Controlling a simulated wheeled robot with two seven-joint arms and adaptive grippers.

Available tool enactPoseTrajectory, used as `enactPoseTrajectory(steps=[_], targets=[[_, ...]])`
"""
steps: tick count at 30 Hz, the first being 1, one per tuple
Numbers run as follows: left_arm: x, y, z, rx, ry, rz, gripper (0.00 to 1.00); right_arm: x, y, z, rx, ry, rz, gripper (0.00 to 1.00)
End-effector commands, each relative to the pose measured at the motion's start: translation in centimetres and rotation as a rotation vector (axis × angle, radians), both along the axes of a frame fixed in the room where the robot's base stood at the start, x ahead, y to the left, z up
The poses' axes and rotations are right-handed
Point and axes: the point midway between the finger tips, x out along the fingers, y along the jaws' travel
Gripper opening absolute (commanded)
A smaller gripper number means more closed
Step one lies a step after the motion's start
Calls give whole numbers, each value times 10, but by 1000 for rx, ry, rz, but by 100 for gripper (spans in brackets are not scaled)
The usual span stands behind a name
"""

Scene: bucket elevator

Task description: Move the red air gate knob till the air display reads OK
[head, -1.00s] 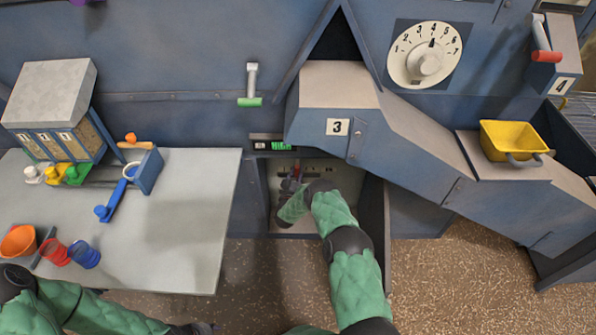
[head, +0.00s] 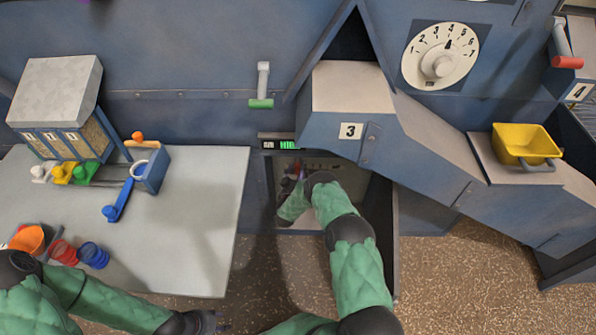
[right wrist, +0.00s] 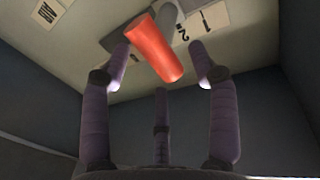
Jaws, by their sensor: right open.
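The red air gate knob (right wrist: 155,52) hangs at the top middle of the right wrist view, on a grey stem at a numbered scale (right wrist: 192,28). My right gripper (right wrist: 160,62) is open, its fingers on either side of the knob with gaps visible. In the head view my right gripper (head: 292,185) is inside the recess below housing 3, and my arm hides most of it. The air display (head: 279,144) above the recess shows green; its text is too small to read surely. My left gripper (head: 208,322) is at the bottom edge, its fingers unclear.
The recess has dark side walls (head: 383,215) close to my right arm. A table (head: 190,245) with cups and a small hopper (head: 60,95) stands at left. A chute (head: 425,150) with a yellow bucket (head: 524,143) runs to the right. A dial (head: 440,57) is above.

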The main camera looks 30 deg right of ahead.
Motion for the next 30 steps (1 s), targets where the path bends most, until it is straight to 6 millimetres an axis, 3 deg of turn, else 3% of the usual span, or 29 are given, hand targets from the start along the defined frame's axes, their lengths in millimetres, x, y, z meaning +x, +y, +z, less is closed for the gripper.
enactPoseTrajectory(steps=[5,18,30], targets=[[0,0,0,0,0,0,40,-12,12,-1,1,4,2,60],[0,0,0,0,0,0,40,-72,67,-1,1,3,2,60],[0,0,0,0,0,0,40,-88,81,0,1,-1,0,60]])
